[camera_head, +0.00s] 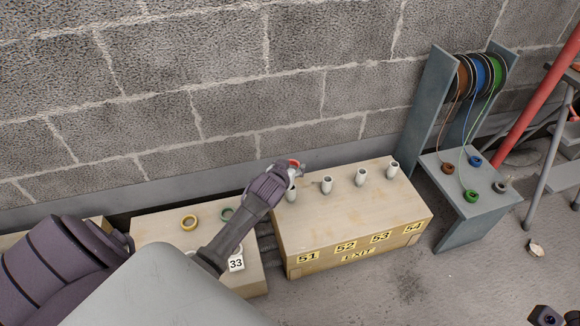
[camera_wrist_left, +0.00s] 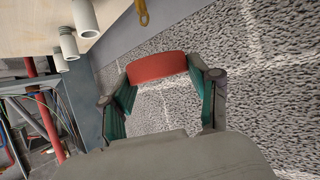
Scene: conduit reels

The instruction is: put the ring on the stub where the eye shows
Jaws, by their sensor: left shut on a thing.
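My left gripper (camera_head: 293,165) is shut on the red ring (camera_head: 294,162), just above the leftmost stub (camera_head: 291,192) on the right-hand box. In the left wrist view the red ring (camera_wrist_left: 157,67) sits between the green fingertips of my left gripper (camera_wrist_left: 160,80). The other stubs stand to the right in the head view (camera_head: 327,186), (camera_head: 360,177), (camera_head: 392,170). A brass-coloured eye (camera_wrist_left: 142,17) sticks into the top of the left wrist view, near the leftmost stub's place; its base is out of frame. I see no eye at the other stubs.
A reel stand (camera_head: 437,100) stands right. The block wall (camera_head: 230,70) is close behind.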

